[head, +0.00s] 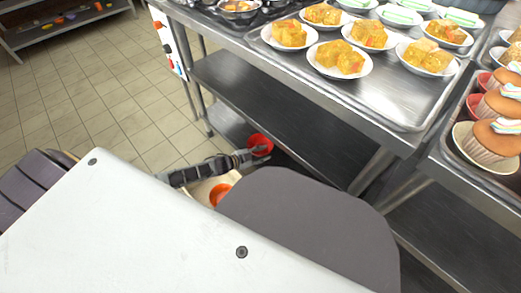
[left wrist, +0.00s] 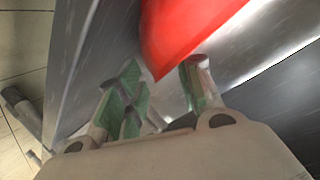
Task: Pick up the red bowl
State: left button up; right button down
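The red bowl (head: 260,143) is low down on the bottom shelf of the steel table in the head view. In the left wrist view the red bowl (left wrist: 187,30) fills the top middle, cut off by the frame edge. My left gripper (head: 257,154) reaches in from the left, right at the bowl's near side. In the left wrist view its fingers (left wrist: 163,75) stand apart, with the bowl's lower edge just ahead of and partly between the tips. I cannot tell whether they touch it. My right gripper is not in view.
An orange-red round thing (head: 220,194) shows below my left arm, beside a cream surface. Cupcakes (head: 494,140) stand at the right. Tiled floor (head: 110,90) is clear at the left.

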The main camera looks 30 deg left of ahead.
pick_arm(q)
jog(key=shift+w, duration=0.1)
dwell(0.4)
grip_shut()
